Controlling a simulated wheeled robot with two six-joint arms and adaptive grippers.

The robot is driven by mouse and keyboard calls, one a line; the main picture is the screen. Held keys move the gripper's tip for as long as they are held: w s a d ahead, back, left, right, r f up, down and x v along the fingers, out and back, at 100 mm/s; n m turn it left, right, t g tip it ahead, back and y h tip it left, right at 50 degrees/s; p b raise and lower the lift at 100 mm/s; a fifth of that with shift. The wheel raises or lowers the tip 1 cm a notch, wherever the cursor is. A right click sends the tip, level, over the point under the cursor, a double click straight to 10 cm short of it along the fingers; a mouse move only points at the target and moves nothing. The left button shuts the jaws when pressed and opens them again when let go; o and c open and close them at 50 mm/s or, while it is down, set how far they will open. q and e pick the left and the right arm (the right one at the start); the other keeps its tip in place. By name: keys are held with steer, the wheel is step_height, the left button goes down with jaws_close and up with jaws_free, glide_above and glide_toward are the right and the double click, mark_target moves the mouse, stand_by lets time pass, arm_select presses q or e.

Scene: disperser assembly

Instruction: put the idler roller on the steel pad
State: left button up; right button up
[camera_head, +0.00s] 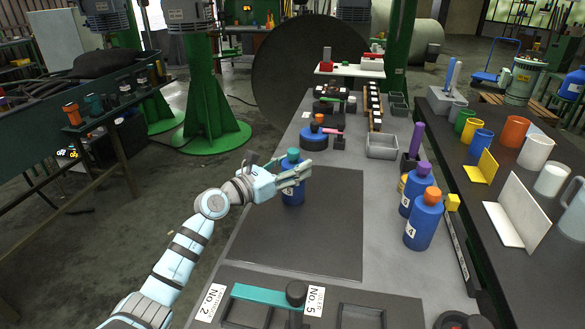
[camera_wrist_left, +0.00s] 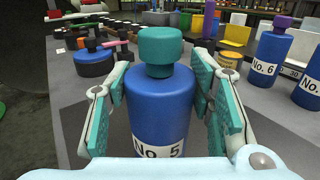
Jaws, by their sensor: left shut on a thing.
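My left gripper (camera_head: 296,178) is shut on a blue bottle-shaped part (camera_head: 292,192) with a teal cap. In the left wrist view the gripper's fingers (camera_wrist_left: 162,112) stand on both sides of this upright blue body (camera_wrist_left: 160,100), labelled No. 5. It is at the far part of a dark flat pad (camera_head: 295,235), perhaps the steel pad; I cannot tell whether its base touches it. I cannot tell for certain which thing is the idler roller. A round blue part with a pink bar (camera_head: 313,138) lies behind the bottle. My right gripper is not in view.
Two blue bottles (camera_head: 422,222) stand right of the pad. A dark tray (camera_head: 260,312) with a teal bar and No. 2 and No. 5 labels lies in front. A grey bin (camera_head: 381,147) and several parts stand farther back. Most of the dark pad is bare.

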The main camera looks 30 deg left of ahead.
arm_select(q)
steer(key=o, duration=1.6)
steer(key=shift+r, duration=0.1)
steer(key=v, duration=1.2)
